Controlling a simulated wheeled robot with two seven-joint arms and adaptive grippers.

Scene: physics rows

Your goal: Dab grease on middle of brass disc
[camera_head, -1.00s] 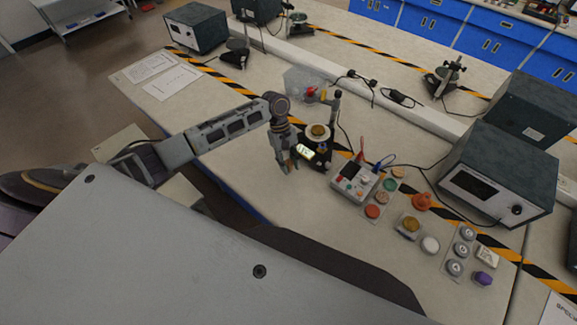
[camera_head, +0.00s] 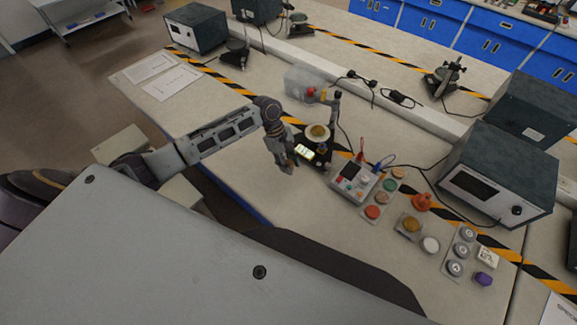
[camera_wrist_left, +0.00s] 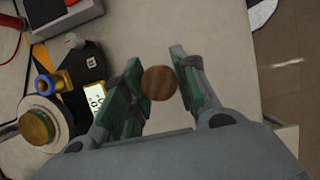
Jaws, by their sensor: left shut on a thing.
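A brass disc (camera_head: 318,131) lies on the round pale plate of a small stand with a lit display. It also shows at the left of the left wrist view (camera_wrist_left: 37,127). My left gripper (camera_head: 283,169) is just left of the stand, apart from the disc, pointing down. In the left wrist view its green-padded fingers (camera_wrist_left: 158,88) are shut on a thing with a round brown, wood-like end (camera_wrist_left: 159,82). The rest of that thing is hidden, so I cannot tell whether it carries grease. My right gripper is not in view.
A control box (camera_head: 352,182) with a red and a blue lead stands right of the stand. Several coloured discs, a second brass-coloured disc (camera_head: 411,224) and an orange piece (camera_head: 422,202) lie further right. A clear bin (camera_head: 306,82) is behind. The bench front-left is clear.

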